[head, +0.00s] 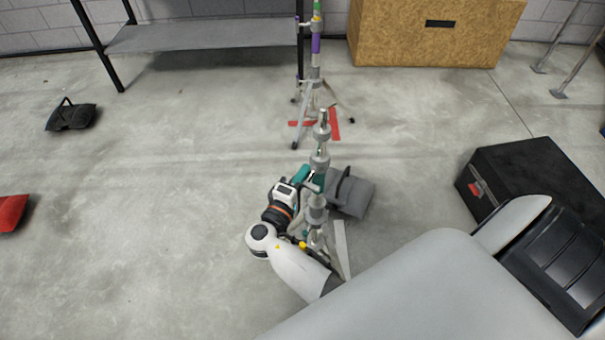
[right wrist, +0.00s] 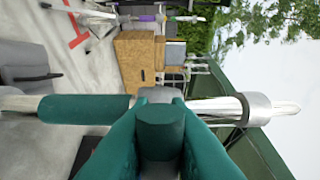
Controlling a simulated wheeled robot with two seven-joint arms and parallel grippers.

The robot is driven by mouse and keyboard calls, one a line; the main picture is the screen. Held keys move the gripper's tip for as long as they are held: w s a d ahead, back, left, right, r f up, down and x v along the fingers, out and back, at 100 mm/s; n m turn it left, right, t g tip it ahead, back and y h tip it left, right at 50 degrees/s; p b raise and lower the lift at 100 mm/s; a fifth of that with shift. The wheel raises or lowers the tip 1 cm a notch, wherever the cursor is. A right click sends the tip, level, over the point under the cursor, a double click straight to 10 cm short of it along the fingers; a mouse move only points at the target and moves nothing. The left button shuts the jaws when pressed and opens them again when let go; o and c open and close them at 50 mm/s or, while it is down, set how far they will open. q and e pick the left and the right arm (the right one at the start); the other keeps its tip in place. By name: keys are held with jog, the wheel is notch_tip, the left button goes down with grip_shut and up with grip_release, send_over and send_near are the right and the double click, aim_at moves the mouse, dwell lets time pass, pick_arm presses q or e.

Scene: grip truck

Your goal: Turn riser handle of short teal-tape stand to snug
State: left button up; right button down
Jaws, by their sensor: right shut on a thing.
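The short teal-tape stand (head: 320,160) stands upright near the middle of the head view, with metal collars along its post. In the right wrist view its post runs sideways across the picture, with a band of teal tape (right wrist: 84,108) left of the fingers. My right gripper (head: 305,178) is at the stand's upper part, on its left side. Its green fingers are shut on the riser handle (right wrist: 162,128), a dark green block between them beside the post. Most of the handle is hidden by the fingers. My left gripper is not in view.
A grey sandbag (head: 352,195) lies at the stand's base. A taller stand with purple tape (head: 316,44) rises behind, near red floor tape (head: 335,122). A black case (head: 530,180) is at the right, a wooden box (head: 430,45) at the back. The left floor is mostly clear.

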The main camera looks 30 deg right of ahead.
jog(key=c, duration=1.4)
grip_release()
jog(key=v, duration=0.7)
jog(key=shift+s+a, duration=0.1)
jog(key=shift+a, duration=0.1)
